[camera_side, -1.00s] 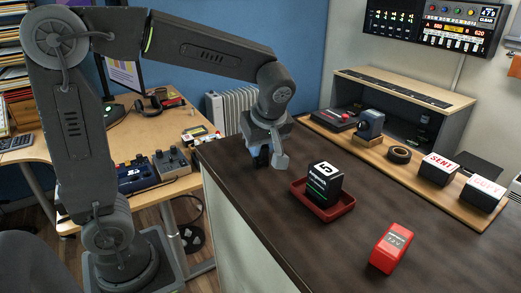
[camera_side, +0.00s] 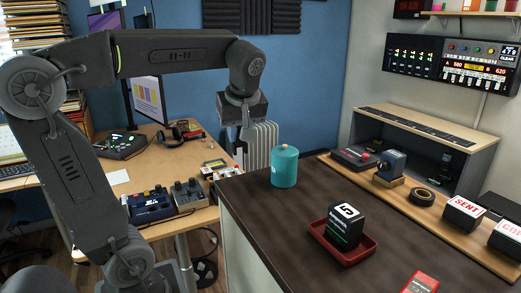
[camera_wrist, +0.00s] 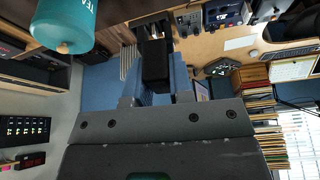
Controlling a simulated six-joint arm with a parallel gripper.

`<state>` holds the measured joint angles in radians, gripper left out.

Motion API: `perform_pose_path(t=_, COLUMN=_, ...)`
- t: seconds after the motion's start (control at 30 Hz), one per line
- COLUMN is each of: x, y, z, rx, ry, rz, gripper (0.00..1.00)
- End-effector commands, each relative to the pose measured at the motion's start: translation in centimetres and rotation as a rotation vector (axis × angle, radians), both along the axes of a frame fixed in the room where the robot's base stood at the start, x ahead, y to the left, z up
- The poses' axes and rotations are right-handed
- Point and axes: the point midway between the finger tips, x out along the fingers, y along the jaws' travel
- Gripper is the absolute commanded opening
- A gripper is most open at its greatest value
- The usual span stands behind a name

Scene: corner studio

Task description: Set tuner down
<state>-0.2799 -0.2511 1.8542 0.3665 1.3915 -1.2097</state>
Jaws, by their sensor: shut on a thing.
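My gripper (camera_side: 240,135) hangs in the air in the side view, left of and above the dark counter (camera_side: 290,205). It is shut on a dark block (camera_wrist: 154,62), probably the tuner, which sits between the fingers in the wrist view. The block's markings are not visible, and it is hard to make out in the side view. On the counter, a red tray (camera_side: 367,252) holds a black box (camera_side: 345,228) with a white top marked like a 5. A teal canister (camera_side: 284,166) stands near the counter's far left edge; it also shows in the wrist view (camera_wrist: 65,22).
A red box (camera_side: 421,282) is at the front right. Bare counter lies between canister and tray. The desk (camera_side: 115,168) holds pedals.

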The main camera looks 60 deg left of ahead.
Motion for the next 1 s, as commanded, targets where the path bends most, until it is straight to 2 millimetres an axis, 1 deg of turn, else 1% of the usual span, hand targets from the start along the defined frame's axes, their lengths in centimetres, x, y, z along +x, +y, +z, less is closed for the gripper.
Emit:
perform_pose_path(t=0.1, x=-0.4, y=0.7, z=0.5, rx=0.000, ry=-0.001, rz=0.002, gripper=0.00)
perform_pose_path(t=0.27, x=-0.4, y=0.7, z=0.7, rx=0.000, ry=0.000, rz=-0.010, gripper=0.00)
perform_pose_path(t=0.37, x=0.7, y=-0.2, z=0.8, rx=-0.002, ry=0.000, rz=-0.061, gripper=0.00)
perform_pose_path(t=0.47, x=3.0, y=-2.3, z=1.1, rx=-0.005, ry=0.002, rz=-0.170, gripper=0.00)
perform_pose_path(t=0.57, x=6.0, y=-5.8, z=1.5, rx=-0.007, ry=0.003, rz=-0.329, gripper=0.00)
perform_pose_path(t=0.6, x=7.2, y=-7.6, z=1.6, rx=-0.008, ry=0.004, rz=-0.401, gripper=0.00)
perform_pose_path(t=0.67, x=8.7, y=-10.4, z=1.8, rx=-0.008, ry=0.004, rz=-0.506, gripper=0.00)
perform_pose_path(t=0.7, x=9.6, y=-12.3, z=1.9, rx=-0.009, ry=0.005, rz=-0.573, gripper=0.00)
perform_pose_path(t=0.77, x=10.7, y=-15.2, z=2.0, rx=-0.010, ry=0.006, rz=-0.672, gripper=0.00)
perform_pose_path(t=0.8, x=11.3, y=-17.2, z=2.0, rx=-0.010, ry=0.006, rz=-0.736, gripper=0.00)
perform_pose_path(t=0.83, x=11.7, y=-18.7, z=2.0, rx=-0.009, ry=0.005, rz=-0.784, gripper=0.00)
perform_pose_path(t=0.87, x=12.0, y=-20.3, z=2.0, rx=-0.009, ry=0.006, rz=-0.831, gripper=0.00)
perform_pose_path(t=0.9, x=12.3, y=-22.4, z=1.9, rx=-0.008, ry=0.006, rz=-0.894, gripper=0.00)
perform_pose_path(t=0.97, x=12.6, y=-25.5, z=1.9, rx=-0.008, ry=0.005, rz=-0.985, gripper=0.00)
perform_pose_path(t=1.0, x=12.7, y=-27.6, z=1.8, rx=-0.008, ry=0.005, rz=-1.044, gripper=0.00)
